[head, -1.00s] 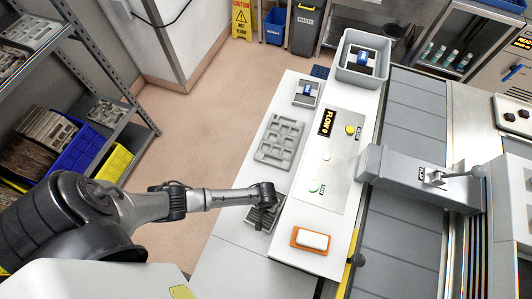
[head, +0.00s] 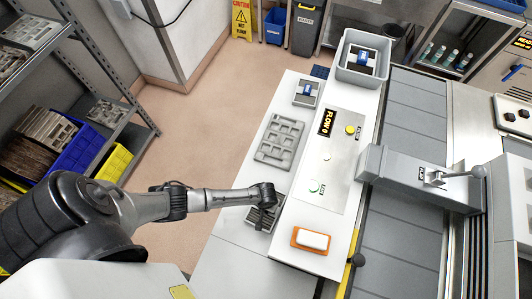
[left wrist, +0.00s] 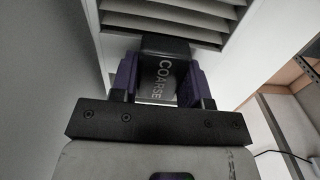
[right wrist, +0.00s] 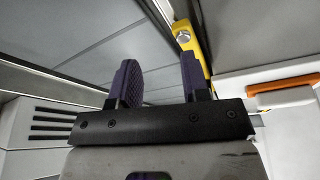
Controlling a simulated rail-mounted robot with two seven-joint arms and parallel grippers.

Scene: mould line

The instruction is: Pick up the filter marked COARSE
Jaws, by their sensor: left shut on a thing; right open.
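My left gripper (left wrist: 160,78) is shut on the dark tab marked COARSE (left wrist: 166,70). I cannot tell whether the filter is clear of the surface. My right gripper (right wrist: 160,82) is open and empty in the right wrist view, and out of the head view.
A grey moulded plate (head: 280,142) lies on the white counter, with a blue-handled unit (head: 307,92) behind it. A grey bin (head: 345,73) holds a similar unit. A control panel (head: 332,160) and an orange tray (head: 298,241) with a white block are nearby.

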